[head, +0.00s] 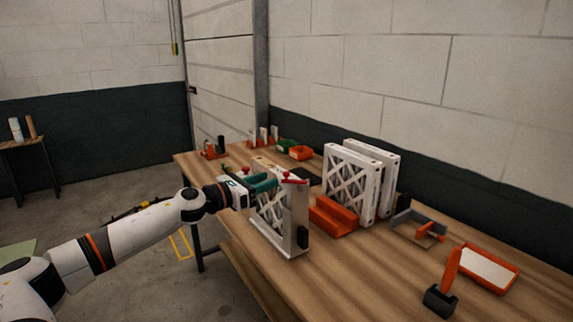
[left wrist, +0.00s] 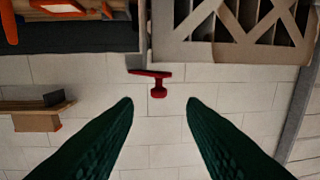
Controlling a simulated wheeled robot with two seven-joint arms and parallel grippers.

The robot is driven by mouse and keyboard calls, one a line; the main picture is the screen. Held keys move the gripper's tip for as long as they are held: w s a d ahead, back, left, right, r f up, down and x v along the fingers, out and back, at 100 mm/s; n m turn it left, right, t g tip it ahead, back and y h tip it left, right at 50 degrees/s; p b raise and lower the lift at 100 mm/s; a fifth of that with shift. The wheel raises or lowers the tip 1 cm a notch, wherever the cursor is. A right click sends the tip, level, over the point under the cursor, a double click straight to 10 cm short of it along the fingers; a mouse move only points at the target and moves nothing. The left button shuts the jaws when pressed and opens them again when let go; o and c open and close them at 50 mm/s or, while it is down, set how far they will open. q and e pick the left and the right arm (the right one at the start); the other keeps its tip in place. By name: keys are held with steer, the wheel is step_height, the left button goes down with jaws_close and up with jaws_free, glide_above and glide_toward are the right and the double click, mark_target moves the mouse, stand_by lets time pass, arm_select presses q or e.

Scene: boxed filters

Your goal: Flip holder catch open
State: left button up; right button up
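The holder (head: 299,240) is a grey upright frame on the wooden table, with a lattice-faced filter (head: 270,213) in it. A red catch (head: 293,178) with a crossbar and knob sits at its top near corner. A second red knob (head: 246,170) shows farther back, partly behind my gripper. My left gripper (head: 266,184) is at the holder's top, its green fingers pointing toward the near red catch. In the left wrist view the gripper (left wrist: 160,103) is open. The red catch (left wrist: 158,91) shows ahead, between the fingertips; contact cannot be told. My right gripper is out of view.
Two white filters (head: 352,180) stand behind an orange block (head: 334,216). A grey-and-orange fixture (head: 418,229), an orange tray (head: 487,268) and a dark holder with an orange piece (head: 442,296) lie to the right. Bare table (head: 350,285) lies in front.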

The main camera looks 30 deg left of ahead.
mark_target(284, 175)
arm_select(q)
steer(key=p+x, duration=0.3)
steer(key=x, duration=0.4)
steer(key=shift+s, duration=0.1)
steer(key=shift+w+d+f, duration=0.1)
steer(key=shift+w+d, duration=0.05)
steer(key=shift+w, duration=0.2)
jaws_close()
